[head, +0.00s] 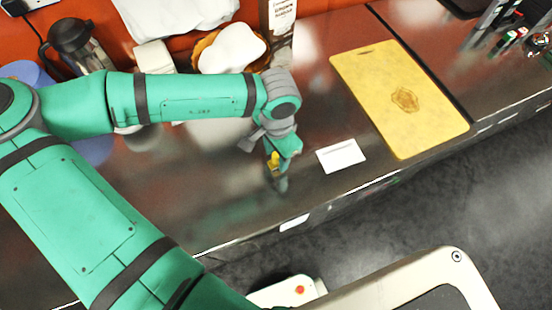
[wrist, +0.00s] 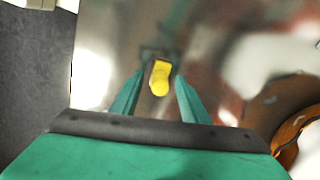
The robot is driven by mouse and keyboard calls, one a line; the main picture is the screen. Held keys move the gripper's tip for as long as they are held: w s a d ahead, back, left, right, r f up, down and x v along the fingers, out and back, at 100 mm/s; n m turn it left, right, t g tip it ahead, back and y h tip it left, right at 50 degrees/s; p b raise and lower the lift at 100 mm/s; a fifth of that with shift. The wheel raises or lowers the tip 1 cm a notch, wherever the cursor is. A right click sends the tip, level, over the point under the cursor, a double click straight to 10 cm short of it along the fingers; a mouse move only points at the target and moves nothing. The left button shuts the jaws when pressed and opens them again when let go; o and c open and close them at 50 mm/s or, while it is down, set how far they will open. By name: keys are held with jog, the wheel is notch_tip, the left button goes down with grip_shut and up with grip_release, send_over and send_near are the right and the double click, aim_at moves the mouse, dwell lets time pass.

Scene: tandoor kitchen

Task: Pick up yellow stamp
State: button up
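The yellow stamp (head: 273,161) is on the dark shiny counter under the end of my arm. In the wrist view the yellow stamp (wrist: 160,80) shows between the tips of my two green fingers. My gripper (wrist: 159,77) is open, with a finger on either side of the stamp and a visible gap to each. In the head view my gripper (head: 284,148) points down at the stamp and partly hides it. I cannot tell the exact height of the fingertips above the counter.
A white card (head: 341,156) lies just right of my gripper. A yellow cutting board (head: 398,98) lies farther right. Behind my arm stand a brown bowl with a white cloth (head: 230,48), a carton (head: 280,25) and a dark jug (head: 75,45). The counter's front edge is close.

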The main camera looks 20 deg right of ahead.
grip_shut()
jog(key=shift+r, duration=0.1)
jog(key=shift+r, duration=0.4)
notch_tip(320, 180, up, 2)
jog(key=shift+r, duration=0.25)
jog(key=s+d+r, duration=0.7)
jog(key=s+r, duration=0.2)
jog(key=s, duration=0.2)
jog(key=shift+s+d+r, duration=0.25)
jog(key=shift+s+r, duration=0.05)
jog(key=shift+s, duration=0.1)
jog(key=c, duration=0.9)
grip_release()
jog(key=shift+c, duration=0.2)
